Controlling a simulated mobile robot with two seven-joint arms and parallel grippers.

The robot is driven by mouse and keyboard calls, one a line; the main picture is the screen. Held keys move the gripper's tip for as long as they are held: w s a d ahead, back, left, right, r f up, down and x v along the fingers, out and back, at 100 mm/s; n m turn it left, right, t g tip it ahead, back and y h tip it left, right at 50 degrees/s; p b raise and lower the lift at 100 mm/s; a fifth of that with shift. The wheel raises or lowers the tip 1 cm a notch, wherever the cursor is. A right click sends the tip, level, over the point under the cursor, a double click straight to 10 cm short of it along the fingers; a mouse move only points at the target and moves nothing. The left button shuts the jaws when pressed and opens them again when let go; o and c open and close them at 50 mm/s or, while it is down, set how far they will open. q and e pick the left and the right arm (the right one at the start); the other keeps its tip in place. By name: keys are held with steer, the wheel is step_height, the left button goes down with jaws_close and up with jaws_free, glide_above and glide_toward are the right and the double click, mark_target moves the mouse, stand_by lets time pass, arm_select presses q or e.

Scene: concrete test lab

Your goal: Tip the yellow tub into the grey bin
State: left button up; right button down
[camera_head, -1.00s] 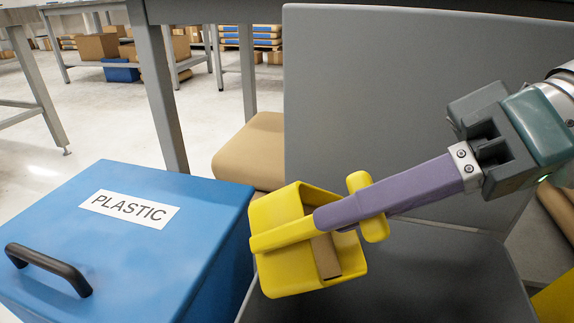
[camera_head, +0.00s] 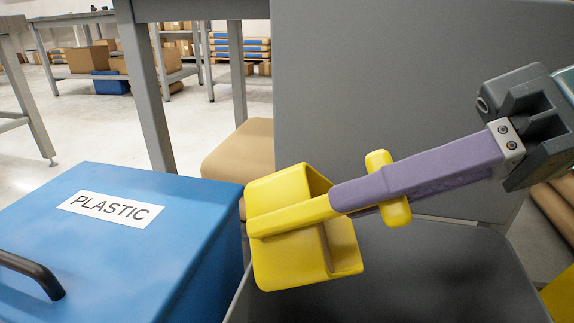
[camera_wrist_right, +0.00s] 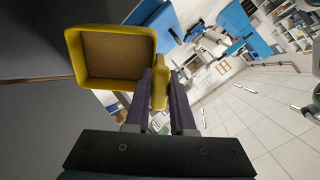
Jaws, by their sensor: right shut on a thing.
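The yellow tub (camera_head: 290,260) hangs tilted over the left part of the grey bin, close to the blue bin's side. My right gripper (camera_head: 350,198) is shut on the tub's handle, its purple fingers coming in from the right. In the right wrist view the tub (camera_wrist_right: 72,60) shows its open side, with a flat brown surface inside; I cannot tell whether that is contents or the tub's floor. There my right gripper (camera_wrist_right: 163,85) holds the handle. The grey bin (camera_head: 450,275) has a dark inside and its lid (camera_head: 410,90) stands upright behind. My left gripper is out of view.
A blue bin (camera_head: 150,260) labelled PLASTIC, with a closed lid and black handle (camera_head: 35,272), stands just left of the tub. A grey table leg (camera_head: 148,95) and a tan box (camera_head: 235,155) are behind.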

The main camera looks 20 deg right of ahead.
steer(key=shift+s+d+f+t+y+b, duration=0.2)
steer(key=shift+d+y+b, duration=0.2)
steer(key=shift+b, duration=0.5)
steer(key=shift+s+d+f+t+y+b, duration=0.2)
steer(key=shift+d+y+b, duration=0.15)
steer(key=shift+b, duration=0.5)
steer(key=shift+s+d+f+t+y+b, duration=0.35)
steer(key=shift+d+f+y+b, duration=0.3)
steer(key=shift+b, duration=1.1)
steer(key=shift+s+d+f+t+y+b, duration=0.35)
steer(key=shift+d+y+b, duration=0.4)
steer(key=shift+b, duration=0.95)
steer(key=shift+s+d+f+t+y+b, duration=0.3)
steer(key=shift+d+f+y+b, duration=0.4)
steer(key=shift+b, duration=1.05)
steer(key=shift+d+r, duration=0.1)
